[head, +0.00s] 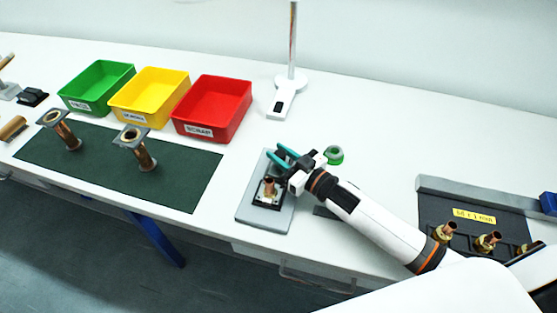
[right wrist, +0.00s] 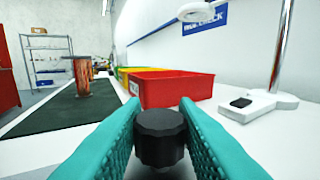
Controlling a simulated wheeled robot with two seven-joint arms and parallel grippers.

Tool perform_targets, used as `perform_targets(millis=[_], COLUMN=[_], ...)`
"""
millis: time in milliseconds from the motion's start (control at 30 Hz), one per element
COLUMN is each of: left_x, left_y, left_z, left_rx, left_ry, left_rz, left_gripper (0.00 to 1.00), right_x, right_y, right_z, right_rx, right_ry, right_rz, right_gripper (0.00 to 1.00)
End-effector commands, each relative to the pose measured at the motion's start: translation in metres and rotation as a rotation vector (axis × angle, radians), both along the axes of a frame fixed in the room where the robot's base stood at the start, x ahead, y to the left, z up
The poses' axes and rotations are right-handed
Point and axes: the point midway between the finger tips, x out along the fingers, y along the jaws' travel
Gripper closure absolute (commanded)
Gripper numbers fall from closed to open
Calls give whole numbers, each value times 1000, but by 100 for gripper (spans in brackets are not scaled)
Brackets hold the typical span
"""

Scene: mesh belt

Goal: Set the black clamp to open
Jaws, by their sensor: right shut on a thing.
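The black clamp (head: 268,204) sits on a grey plate (head: 252,215) near the middle of the table, with a copper fitting (head: 269,186) upright in it. My right gripper (head: 281,157) reaches over the plate's far part with its teal fingers. In the right wrist view the fingers are shut on a round black knob (right wrist: 161,138), one finger on each side. The clamp's jaws are too small to tell whether they are open, and my gripper hides part of the clamp. My left gripper is not in view.
Green (head: 97,100), yellow (head: 150,112) and red (head: 213,128) bins stand behind a dark mat (head: 110,172) with two flanged copper parts. A white lamp stand (head: 289,83) and a green roll (head: 334,155) lie beyond my gripper. A black tray (head: 437,207) holds several brass fittings at right.

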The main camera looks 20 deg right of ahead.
Motion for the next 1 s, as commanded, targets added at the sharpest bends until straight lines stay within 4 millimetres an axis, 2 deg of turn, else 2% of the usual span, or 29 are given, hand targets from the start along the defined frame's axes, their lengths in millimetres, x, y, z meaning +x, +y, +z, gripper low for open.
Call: perform_targets(millis=[233,267,367,400,767,867,1000], left_x=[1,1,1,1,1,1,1], left_y=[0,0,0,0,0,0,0], left_z=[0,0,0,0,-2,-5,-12], left_rx=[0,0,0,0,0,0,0], left_ry=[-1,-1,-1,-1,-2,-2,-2], left_rz=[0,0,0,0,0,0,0], left_gripper=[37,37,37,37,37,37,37], right_x=[4,4,4,3,-4,-16,-43], right_y=[-3,-3,-3,-3,-6,-13,-27], right_z=[2,2,2,2,-1,-2,-3], right_rx=[-1,-1,-1,-1,-1,-1,-1], right_ry=[-3,-3,-3,-3,0,0,3], right_rz=[-4,-4,-4,-3,-1,-1,0], right_gripper=[100,72,55,53,53,53,53])
